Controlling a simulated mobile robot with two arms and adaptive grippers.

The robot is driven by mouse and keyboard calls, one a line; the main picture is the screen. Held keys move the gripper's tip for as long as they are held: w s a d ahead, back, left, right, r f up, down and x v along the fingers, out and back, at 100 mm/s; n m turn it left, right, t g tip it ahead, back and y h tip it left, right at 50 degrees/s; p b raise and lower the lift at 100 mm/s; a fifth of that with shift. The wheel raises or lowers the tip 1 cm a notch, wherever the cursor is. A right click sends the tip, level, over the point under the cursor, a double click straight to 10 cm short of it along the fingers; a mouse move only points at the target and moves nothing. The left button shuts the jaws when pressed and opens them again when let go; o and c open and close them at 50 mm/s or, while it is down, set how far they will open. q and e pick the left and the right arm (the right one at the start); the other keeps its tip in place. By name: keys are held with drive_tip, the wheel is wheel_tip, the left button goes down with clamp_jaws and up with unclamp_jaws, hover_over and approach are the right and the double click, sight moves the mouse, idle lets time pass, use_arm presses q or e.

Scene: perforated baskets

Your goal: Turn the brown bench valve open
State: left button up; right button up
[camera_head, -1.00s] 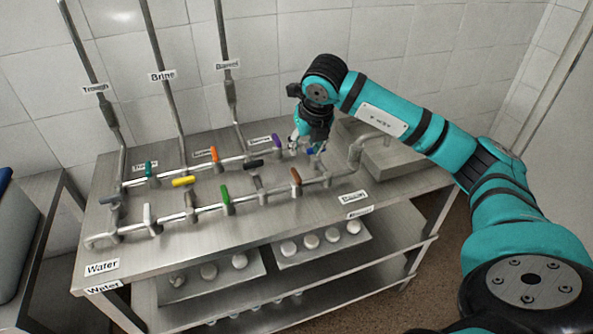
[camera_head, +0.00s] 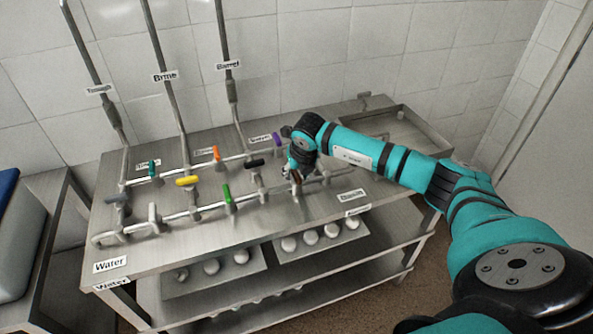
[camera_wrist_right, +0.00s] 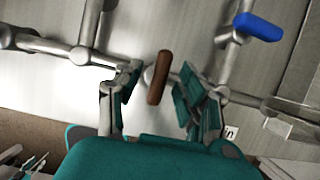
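The brown valve handle (camera_wrist_right: 158,78) stands on the bench pipe in the right wrist view, a short bar seen nearly end to end. My right gripper (camera_wrist_right: 161,92) is open, with one finger on each side of the handle and visible gaps between them. In the head view my right gripper (camera_head: 293,172) points down at the right part of the front pipe and largely hides the brown handle. My left gripper is not in view.
Nearby valve handles are black (camera_head: 255,163), purple (camera_head: 278,139), green (camera_head: 227,193) and yellow (camera_head: 187,180). A sink basin (camera_head: 420,135) lies at the bench's right.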

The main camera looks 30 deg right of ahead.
clamp_jaws()
idle(0.3)
